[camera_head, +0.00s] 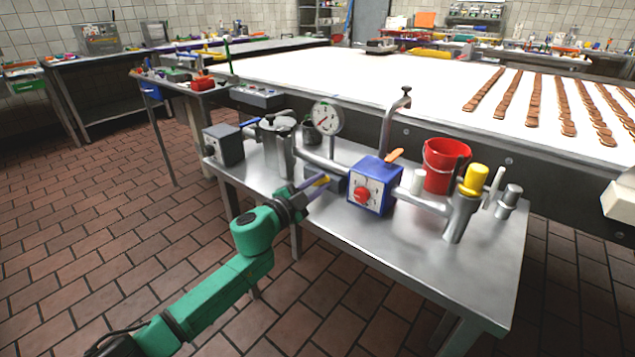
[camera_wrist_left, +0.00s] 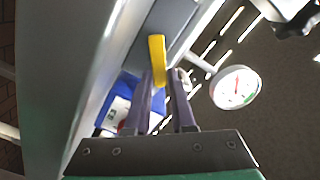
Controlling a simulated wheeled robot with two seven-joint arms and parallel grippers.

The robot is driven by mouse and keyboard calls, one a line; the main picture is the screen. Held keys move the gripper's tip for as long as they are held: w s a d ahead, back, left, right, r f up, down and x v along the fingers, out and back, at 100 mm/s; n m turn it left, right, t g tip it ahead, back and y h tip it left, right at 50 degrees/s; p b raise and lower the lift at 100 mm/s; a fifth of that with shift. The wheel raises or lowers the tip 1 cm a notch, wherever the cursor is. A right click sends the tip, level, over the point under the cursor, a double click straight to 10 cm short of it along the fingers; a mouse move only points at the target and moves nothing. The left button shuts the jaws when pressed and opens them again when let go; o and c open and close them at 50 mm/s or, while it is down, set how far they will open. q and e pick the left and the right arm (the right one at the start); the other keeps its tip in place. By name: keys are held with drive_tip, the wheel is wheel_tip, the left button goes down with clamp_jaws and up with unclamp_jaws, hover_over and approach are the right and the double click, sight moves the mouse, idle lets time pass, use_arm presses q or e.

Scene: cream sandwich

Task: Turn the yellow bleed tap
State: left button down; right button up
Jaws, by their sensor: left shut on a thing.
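The yellow bleed tap (camera_wrist_left: 157,58) is a small flat lever in front of a grey surface, between the fingertips of my left gripper (camera_wrist_left: 160,84). The gripper's two dark fingers are shut on the tap. In the head view my left gripper (camera_head: 313,187) reaches in from the left to the pipework, and only a little of the yellow tap (camera_head: 322,180) shows at its fingertips. My right gripper is not in view.
A steel table (camera_head: 440,265) carries a blue box (camera_head: 382,172) with a red knob, a round gauge (camera_head: 327,118), a steel pot (camera_head: 279,150), a red bucket (camera_head: 444,168) and a yellow-capped pipe fitting (camera_head: 474,180). The table's front right is clear. A white conveyor (camera_head: 400,88) runs behind.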

use_arm(q)
drive_tip(key=shift+f, duration=0.15)
idle(0.3)
drive_tip(key=c, duration=0.8)
unclamp_jaws()
drive_tip(key=shift+o, duration=0.2)
drive_tip(key=shift+s, duration=0.1)
drive_tip(key=v, duration=1.4)
drive_tip(key=shift+s+a, duration=0.2)
